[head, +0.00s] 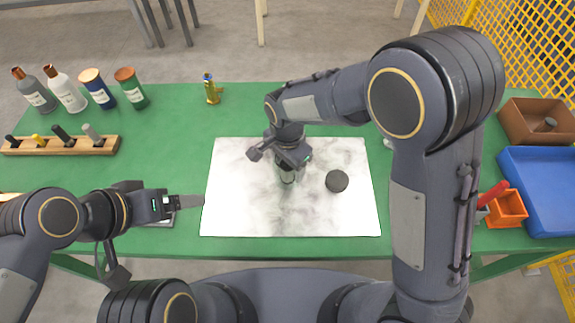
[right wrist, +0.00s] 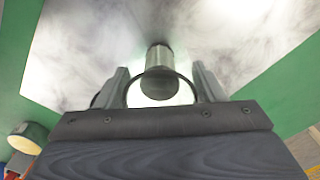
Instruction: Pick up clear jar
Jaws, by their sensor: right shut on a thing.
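The clear jar (head: 288,176) is small and see-through, on or just above the white marbled mat (head: 240,215), left of a dark round disc (head: 337,181). My right gripper (head: 289,167) points down and is shut on the jar; its arm and fingers hide much of it. In the right wrist view the jar's round rim (right wrist: 134,92) shows between the two fingers, with a dark-ended cylinder (right wrist: 160,82) inside its outline. I cannot tell whether the jar touches the mat.
Several bottles and jars (head: 103,90) stand at the back left behind a wooden rack (head: 60,146). A brass fitting (head: 211,88) stands at the back. A blue tray (head: 545,190), brown bin (head: 530,130) and orange bin (head: 508,210) are at the right. The mat's front is clear.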

